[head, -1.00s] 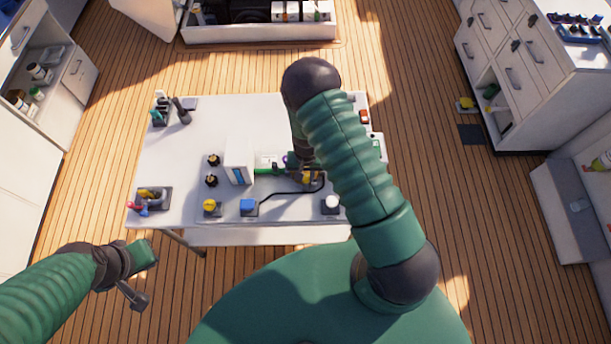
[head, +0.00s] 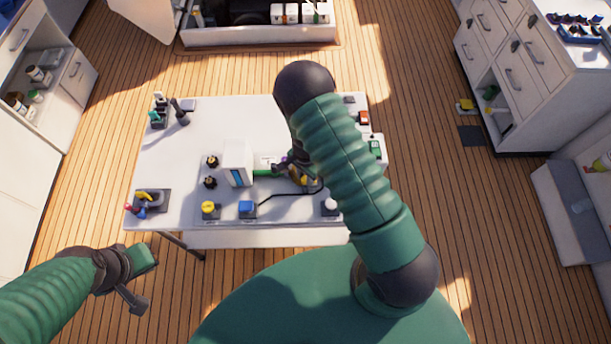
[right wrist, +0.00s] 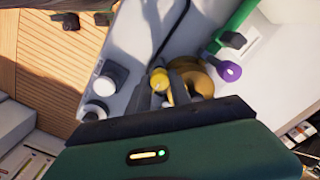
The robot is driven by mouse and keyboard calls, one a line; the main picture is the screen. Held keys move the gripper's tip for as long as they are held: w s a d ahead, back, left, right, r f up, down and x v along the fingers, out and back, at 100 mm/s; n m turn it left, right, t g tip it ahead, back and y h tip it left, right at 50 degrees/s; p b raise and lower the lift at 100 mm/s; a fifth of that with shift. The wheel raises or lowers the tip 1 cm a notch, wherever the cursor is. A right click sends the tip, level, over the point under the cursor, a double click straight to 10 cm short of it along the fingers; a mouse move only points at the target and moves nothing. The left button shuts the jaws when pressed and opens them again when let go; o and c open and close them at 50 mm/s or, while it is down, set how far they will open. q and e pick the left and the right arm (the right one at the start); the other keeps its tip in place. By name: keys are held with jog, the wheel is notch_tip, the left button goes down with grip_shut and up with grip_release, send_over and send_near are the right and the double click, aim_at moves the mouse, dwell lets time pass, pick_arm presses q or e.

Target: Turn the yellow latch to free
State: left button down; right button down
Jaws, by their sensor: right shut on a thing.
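The yellow latch (right wrist: 159,80) shows in the right wrist view as a small yellow piece between the dark fingers of my right gripper (right wrist: 168,88). The gripper is shut on it, and the fingers hide part of it. A round brass-coloured part (right wrist: 198,80) lies right beside the fingers. In the head view my right gripper (head: 290,168) is over the middle of the table, mostly hidden by my own arm. The latch's angle cannot be read clearly.
The white table (head: 215,125) holds a yellow knob (head: 208,207), a blue button block (head: 247,206), a white knob (head: 330,204), a white box (head: 238,160) and black knobs (head: 211,160). A purple ring (right wrist: 229,72) and a black cable (right wrist: 172,32) are close to the gripper.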

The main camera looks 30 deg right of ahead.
aim_at(305, 178)
jog(key=shift+a, duration=0.15)
dwell(0.3)
jog(key=c, duration=1.2)
grip_release()
jog(key=shift+o, duration=0.2)
notch_tip(305, 178, up, 17)
jog(key=b, duration=0.1)
jog(key=shift+f, duration=0.15)
jog(key=shift+w, duration=0.1)
